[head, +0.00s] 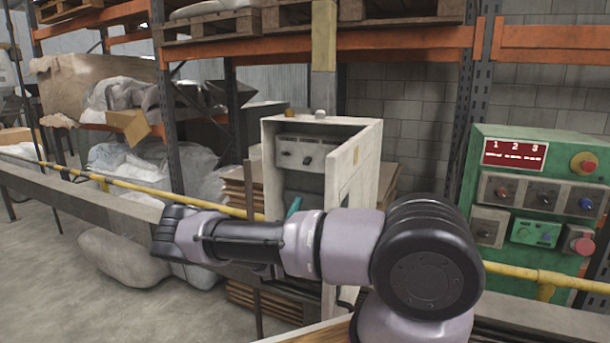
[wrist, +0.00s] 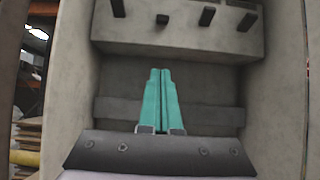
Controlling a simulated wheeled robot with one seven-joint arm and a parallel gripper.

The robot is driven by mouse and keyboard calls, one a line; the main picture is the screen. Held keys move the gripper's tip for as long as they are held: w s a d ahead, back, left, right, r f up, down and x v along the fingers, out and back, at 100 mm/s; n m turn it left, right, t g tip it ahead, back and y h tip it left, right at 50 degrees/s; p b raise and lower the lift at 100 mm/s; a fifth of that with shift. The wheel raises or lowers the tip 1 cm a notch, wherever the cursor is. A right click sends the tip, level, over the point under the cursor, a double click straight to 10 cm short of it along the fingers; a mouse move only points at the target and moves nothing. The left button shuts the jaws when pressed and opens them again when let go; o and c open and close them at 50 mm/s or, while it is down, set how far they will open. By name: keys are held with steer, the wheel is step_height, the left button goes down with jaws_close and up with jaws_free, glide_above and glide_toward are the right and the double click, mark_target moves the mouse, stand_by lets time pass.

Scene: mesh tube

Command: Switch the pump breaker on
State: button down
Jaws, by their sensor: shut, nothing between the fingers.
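The breaker box (head: 268,160) is a pale grey cabinet, open at the front. Inside near its top is a grey breaker panel (head: 306,152) with a row of dark levers; the panel also shows in the wrist view (wrist: 180,38). The levers there include a left one (wrist: 118,8), a short one (wrist: 162,19) and two tilted ones (wrist: 207,16) (wrist: 248,21). No label is readable, so I cannot tell which is the pump breaker. My gripper (wrist: 160,72), with teal fingers, is shut and empty inside the box, below the levers. In the head view my arm hides most of it (head: 294,207).
The box door (head: 356,180) stands open on the right. A green control panel (head: 520,200) with knobs and buttons is farther right. A yellow rail (head: 130,184) runs across in front of the racks. Cardboard sheets (head: 240,190) stand beside the box.

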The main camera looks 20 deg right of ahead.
mark_target(307, 161)
steer(key=w+d+r, duration=0.2)
steer(key=r, duration=0.3)
steer(key=w+d+r, duration=0.2)
steer(key=r, duration=0.2)
steer(key=shift+w+d+r, duration=0.3)
steer(key=shift+d+r, duration=0.05)
steer(key=shift+a+r, duration=0.1)
steer(key=shift+a, duration=0.1)
stand_by(0.4)
